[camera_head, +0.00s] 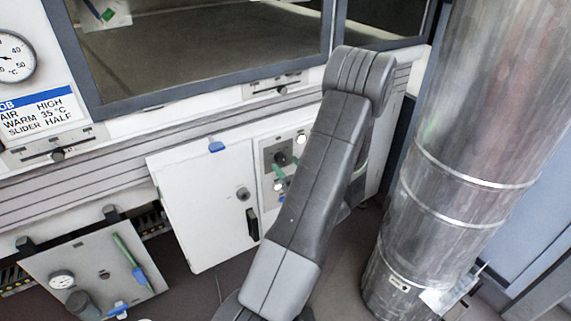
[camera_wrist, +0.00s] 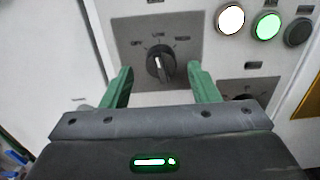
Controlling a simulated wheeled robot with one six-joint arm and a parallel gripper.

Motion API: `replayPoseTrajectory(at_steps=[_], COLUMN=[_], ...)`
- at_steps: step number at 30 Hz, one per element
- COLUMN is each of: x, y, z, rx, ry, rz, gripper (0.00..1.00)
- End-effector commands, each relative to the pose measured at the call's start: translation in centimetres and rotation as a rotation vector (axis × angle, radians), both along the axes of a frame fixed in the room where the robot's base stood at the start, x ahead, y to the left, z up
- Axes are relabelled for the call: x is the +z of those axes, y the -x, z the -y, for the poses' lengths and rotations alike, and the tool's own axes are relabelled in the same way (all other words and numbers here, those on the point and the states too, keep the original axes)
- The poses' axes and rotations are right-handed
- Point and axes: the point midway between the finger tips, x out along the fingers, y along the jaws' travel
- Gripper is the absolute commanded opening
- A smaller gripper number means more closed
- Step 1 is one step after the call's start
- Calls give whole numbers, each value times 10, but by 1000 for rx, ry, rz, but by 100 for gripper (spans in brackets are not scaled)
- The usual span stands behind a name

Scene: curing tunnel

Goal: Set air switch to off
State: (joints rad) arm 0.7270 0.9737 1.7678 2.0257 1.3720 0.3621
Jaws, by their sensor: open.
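A dark round rotary switch (camera_wrist: 160,63) sits on a grey plate in the wrist view, with small labels too blurred to read to its left, top and right. Its white pointer line stands roughly upright, towards the top label. It also shows in the head view (camera_head: 282,158), beside my arm. My gripper (camera_wrist: 160,71) is open, its two green fingers to the left and right of the switch, with no clear contact visible. In the head view my arm hides most of the gripper. A second dark knob (camera_wrist: 250,96) at the lower right is partly hidden by my gripper.
A white lit button (camera_wrist: 230,19), a green lit one (camera_wrist: 267,26) and a dark one (camera_wrist: 299,32) lie right of the switch. A white cabinet door (camera_head: 205,205) is left of the panel. A metal duct (camera_head: 455,150) stands right.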

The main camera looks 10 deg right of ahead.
Motion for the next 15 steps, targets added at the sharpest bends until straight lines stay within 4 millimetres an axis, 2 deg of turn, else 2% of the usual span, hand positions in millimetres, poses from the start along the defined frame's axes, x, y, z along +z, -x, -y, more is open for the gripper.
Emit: replayPoseTrajectory(at_steps=[6,15], x=[0,0], y=[-17,-18], z=[-6,-7], rx=[0,0], ry=[0,-1], rz=[0,0], gripper=[55,55])
